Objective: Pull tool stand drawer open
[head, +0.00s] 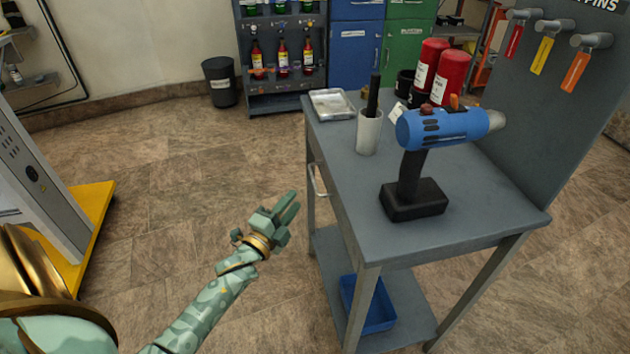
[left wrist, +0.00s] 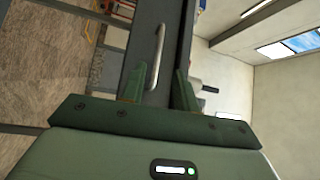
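The grey tool stand (head: 447,231) stands right of centre in the head view. Its drawer handle (head: 318,180), a light metal bar, is on the stand's left side, and the drawer looks closed. In the left wrist view the handle (left wrist: 156,57) lies ahead, between the directions of the two fingers. My left gripper (head: 285,208) is left of the handle, apart from it, with its fingers toward the stand. In the left wrist view the left gripper (left wrist: 160,85) has its fingers spread with nothing between them. My right gripper is not in view.
A blue drill (head: 440,127), a white cup (head: 368,132), a metal tray (head: 332,104) and red cylinders (head: 452,77) stand on the stand's top. A blue bin (head: 378,308) sits on its lower shelf. A yellow-based machine (head: 92,225) is at left. The floor between is clear.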

